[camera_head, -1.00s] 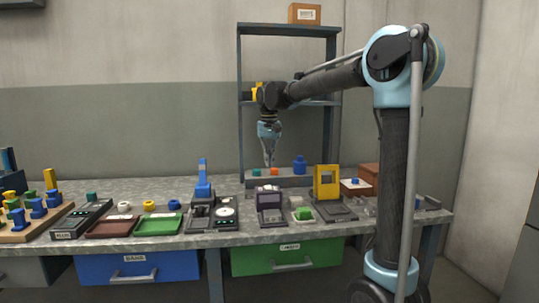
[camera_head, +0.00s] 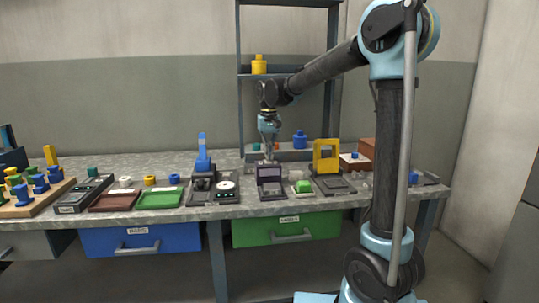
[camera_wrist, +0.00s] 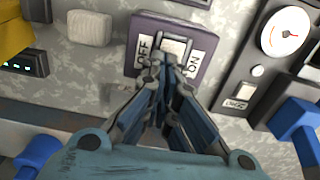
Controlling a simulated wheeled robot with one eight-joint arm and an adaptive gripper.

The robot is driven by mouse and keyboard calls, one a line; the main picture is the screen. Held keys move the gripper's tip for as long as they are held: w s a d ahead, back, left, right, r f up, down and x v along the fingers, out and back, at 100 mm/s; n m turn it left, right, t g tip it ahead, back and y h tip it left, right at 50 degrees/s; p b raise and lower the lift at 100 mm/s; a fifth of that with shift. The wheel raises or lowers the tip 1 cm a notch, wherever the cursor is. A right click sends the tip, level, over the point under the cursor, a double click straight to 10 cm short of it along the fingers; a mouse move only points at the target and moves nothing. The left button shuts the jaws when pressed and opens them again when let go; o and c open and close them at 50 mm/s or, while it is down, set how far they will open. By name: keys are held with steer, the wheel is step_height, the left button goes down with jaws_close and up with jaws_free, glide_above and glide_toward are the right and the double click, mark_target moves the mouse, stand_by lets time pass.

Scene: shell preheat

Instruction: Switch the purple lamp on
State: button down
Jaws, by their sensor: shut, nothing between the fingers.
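The purple lamp unit (camera_head: 269,184) stands near the front edge of the workbench, with a raised back panel. In the wrist view, its purple switch plate (camera_wrist: 203,68) carries a pale rocker (camera_wrist: 174,46) between the labels OFF and ON. My gripper (camera_head: 270,160) is shut and empty, pointing down at the lamp unit. In the wrist view, the fingertips of my gripper (camera_wrist: 166,62) overlap the near edge of the rocker. I cannot tell whether they touch it. The fingers hide part of the plate, and no lit lamp is clearly visible.
The unit with a round dial (camera_head: 225,186) and a blue-handled device (camera_head: 202,160) stand to the left. A green button block (camera_head: 302,187) and a yellow frame (camera_head: 326,153) stand to the right. A shelf rack (camera_head: 239,100) rises behind.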

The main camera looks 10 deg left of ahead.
steer(key=shift+f, duration=0.3)
steer(key=shift+s+a+r, duration=0.2)
steer(key=shift+a, duration=0.55)
steer(key=shift+d+r, duration=0.1)
steer(key=shift+r, duration=0.55)
step_height(320, 180, up, 13)
steer(key=shift+f, duration=0.15)
